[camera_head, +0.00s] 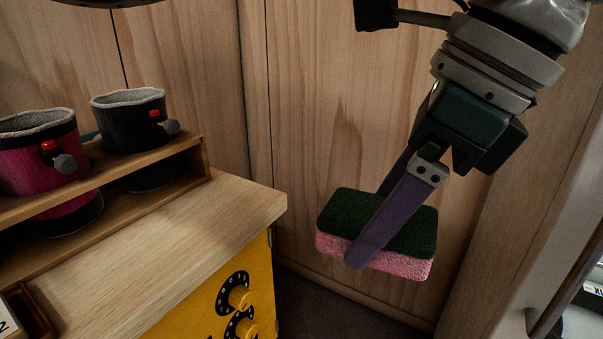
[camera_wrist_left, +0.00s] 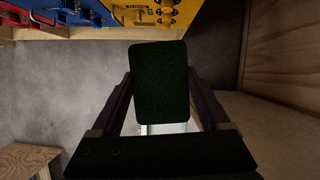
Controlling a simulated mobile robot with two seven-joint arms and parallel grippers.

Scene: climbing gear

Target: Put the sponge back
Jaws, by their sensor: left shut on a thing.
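The sponge (camera_head: 405,231) has a dark green top and a pink underside. It is held in the air to the right of the wooden bench in the head view. My left gripper (camera_head: 370,230) is shut on the sponge, with one purple finger across its near side and the other mostly hidden behind it. In the left wrist view the sponge's green face (camera_wrist_left: 160,85) fills the gap between the two fingers (camera_wrist_left: 160,100). My right gripper is in neither view.
A wooden bench (camera_head: 240,205) with a yellow front (camera_head: 210,300) stands at the left. A rack (camera_head: 190,160) on it holds a magenta chalk bag (camera_head: 35,165) and a black one (camera_head: 130,125). A wooden wall (camera_head: 310,100) is close behind the sponge. Floor (camera_wrist_left: 60,100) shows below.

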